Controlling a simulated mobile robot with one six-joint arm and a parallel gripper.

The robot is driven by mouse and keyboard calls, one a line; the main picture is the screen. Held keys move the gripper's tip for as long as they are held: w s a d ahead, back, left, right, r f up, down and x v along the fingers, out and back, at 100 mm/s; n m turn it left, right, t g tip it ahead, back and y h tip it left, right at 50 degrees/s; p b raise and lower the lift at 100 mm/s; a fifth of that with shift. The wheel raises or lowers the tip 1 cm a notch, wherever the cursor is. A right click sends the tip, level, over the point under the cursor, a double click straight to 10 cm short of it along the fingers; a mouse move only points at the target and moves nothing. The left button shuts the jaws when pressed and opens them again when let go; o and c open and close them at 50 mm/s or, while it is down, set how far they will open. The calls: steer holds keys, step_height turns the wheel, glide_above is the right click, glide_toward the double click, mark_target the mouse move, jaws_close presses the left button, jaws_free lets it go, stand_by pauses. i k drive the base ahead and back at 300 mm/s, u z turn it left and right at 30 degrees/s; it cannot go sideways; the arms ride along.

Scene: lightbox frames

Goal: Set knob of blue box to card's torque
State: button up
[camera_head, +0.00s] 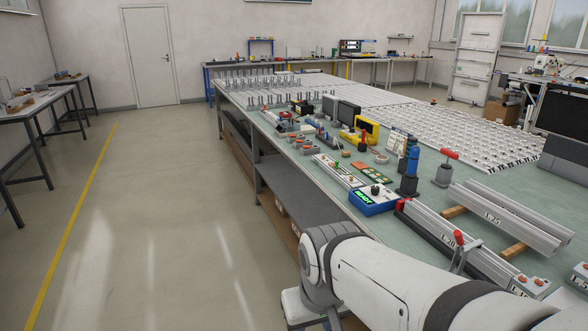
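The blue box (374,207) sits near the front edge of the long workbench, right of the picture's middle. A dark round knob (376,189) stands on its light top, and a lit green display with dark lettering is on its front; the knob's setting is too small to read. A white card (397,141) stands farther back on the bench, near the yellow device. It may be the torque card, but its print is too small to read. My arm's white links cross the lower right, in front of the bench; my gripper is not visible.
Left of the blue box lies a long pale panel (338,171) with small coloured parts. Blue-and-black tools (411,165) stand close behind the box. Aluminium profiles (510,217) and red-handled clamps (446,167) crowd the right. The floor (160,220) left of the bench is clear.

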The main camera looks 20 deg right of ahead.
mark_target(375, 189)
steer(key=z, duration=0.15)
steer(key=i, duration=1.2)
steer(key=z, duration=0.65)
steer(key=k, duration=0.95)
steer(key=z, duration=0.2)
steer(key=i, duration=0.95)
steer(key=u, duration=0.1)
